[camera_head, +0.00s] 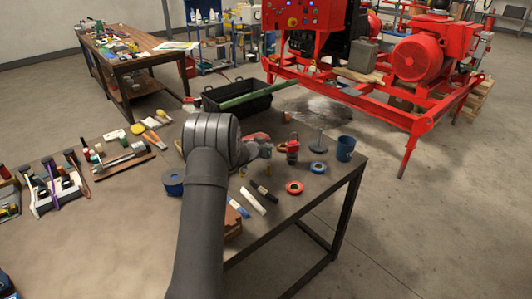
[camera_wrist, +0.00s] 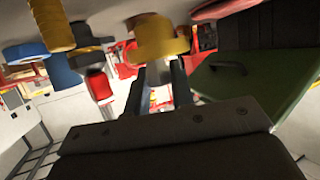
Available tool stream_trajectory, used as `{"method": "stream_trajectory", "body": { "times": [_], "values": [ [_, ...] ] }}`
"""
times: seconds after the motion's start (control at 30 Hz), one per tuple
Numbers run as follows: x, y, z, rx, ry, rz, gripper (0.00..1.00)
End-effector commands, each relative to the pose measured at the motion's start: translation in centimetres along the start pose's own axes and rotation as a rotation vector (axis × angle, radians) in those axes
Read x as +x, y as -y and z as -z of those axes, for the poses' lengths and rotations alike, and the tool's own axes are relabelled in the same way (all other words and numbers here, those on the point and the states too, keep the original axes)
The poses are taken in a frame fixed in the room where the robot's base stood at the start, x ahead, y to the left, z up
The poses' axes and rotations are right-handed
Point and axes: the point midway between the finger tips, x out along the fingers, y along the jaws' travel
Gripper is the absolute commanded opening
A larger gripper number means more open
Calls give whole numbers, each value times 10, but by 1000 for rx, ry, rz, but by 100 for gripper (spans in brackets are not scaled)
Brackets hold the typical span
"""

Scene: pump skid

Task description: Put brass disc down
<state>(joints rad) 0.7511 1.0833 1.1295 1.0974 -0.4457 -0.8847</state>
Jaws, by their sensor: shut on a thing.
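The brass disc (camera_wrist: 156,40) shows at the top middle of the wrist view, a yellow-gold round piece with a thicker raised middle. My gripper (camera_wrist: 158,66) is shut on it, one finger on each side of its lower part. In the head view my gripper is mostly hidden by my own arm, over the right part of the near table (camera_head: 110,235). I cannot pick out the disc clearly there. The wrist view is steeply tilted, so the gap between disc and table cannot be told.
Around the arm lie a blue tape roll (camera_head: 173,183), an orange-red ring (camera_head: 294,187), a white marker (camera_head: 253,201) and a blue cup (camera_head: 345,148). A black crate (camera_head: 262,103) stands beyond. The red pump skid (camera_head: 340,92) is at the back right.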

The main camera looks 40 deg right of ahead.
Motion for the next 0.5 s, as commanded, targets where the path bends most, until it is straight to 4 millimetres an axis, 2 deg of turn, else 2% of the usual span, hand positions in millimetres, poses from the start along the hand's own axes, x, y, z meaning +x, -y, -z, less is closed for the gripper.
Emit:
{"method": "stream_trajectory", "body": {
  "times": [0.1,0.2,0.5],
  "values": [
    [7,0,-19,-1,3,0,0],
    [10,0,-26,0,1,1,0],
    [11,0,-27,1,0,1,0]
  ]
}}
